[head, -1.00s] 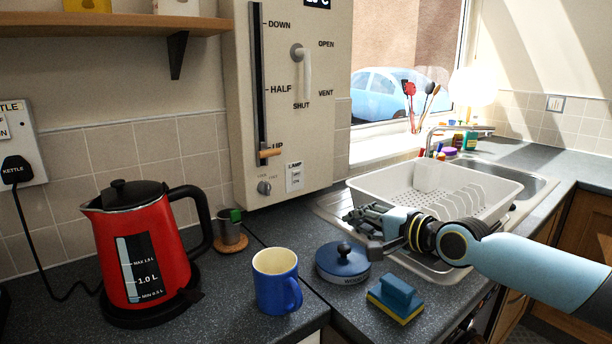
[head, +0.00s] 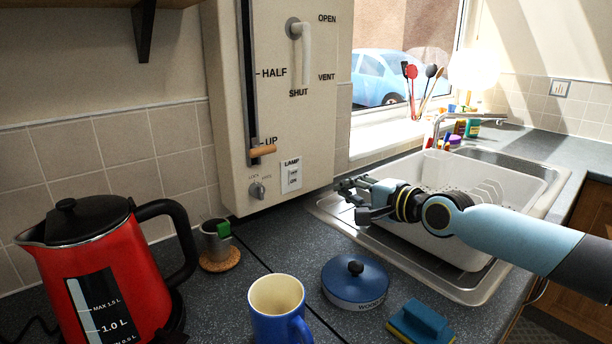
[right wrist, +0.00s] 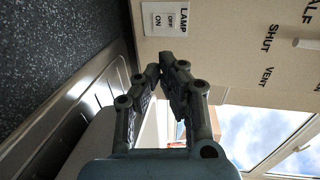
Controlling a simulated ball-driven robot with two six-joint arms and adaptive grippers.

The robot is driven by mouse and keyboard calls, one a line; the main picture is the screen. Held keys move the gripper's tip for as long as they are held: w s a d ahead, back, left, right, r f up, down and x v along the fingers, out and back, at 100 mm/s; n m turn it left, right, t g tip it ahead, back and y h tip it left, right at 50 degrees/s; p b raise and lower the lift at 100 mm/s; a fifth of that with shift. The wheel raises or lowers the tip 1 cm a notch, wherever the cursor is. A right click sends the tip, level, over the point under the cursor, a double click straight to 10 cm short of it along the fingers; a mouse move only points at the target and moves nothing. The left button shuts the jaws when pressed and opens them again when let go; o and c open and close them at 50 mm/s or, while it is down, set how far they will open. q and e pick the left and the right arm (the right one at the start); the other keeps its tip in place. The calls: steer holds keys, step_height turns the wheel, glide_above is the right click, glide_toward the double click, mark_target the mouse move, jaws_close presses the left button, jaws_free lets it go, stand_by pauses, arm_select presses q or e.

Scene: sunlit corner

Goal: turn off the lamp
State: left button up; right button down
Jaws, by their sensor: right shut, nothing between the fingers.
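The lamp switch (head: 291,177) is a small white plate marked LAMP, low on the cream panel (head: 325,120). Its OFF and ON marks show in the right wrist view (right wrist: 165,18), where the picture is turned on its side; I cannot tell which way it is set. A round white globe (head: 473,70) glows brightly by the window and looks like the lamp. My right gripper (head: 347,188) is shut and empty, to the right of the switch and apart from it. In the right wrist view its fingertips (right wrist: 163,66) are together, below the switch plate. My left gripper is out of view.
A wooden-handled slider (head: 262,151), a lock knob (head: 257,189) and a white lever handle (head: 304,50) share the panel. A red kettle (head: 108,265), blue mug (head: 277,310), blue lidded pot (head: 355,282) and sponge (head: 420,323) stand below. A dish rack (head: 525,200) lies under my right arm.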

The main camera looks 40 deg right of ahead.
steer(key=b, duration=0.4)
glide_toward(297, 174)
steer(key=f, duration=0.2)
steer(key=w, duration=0.2)
steer(key=w+b, duration=0.1)
steer(key=w, duration=0.2)
steer(key=shift+w+r, duration=0.2)
steer(key=shift+w, duration=0.1)
steer(key=shift+w+b, duration=0.3)
steer(key=shift+w, duration=0.3)
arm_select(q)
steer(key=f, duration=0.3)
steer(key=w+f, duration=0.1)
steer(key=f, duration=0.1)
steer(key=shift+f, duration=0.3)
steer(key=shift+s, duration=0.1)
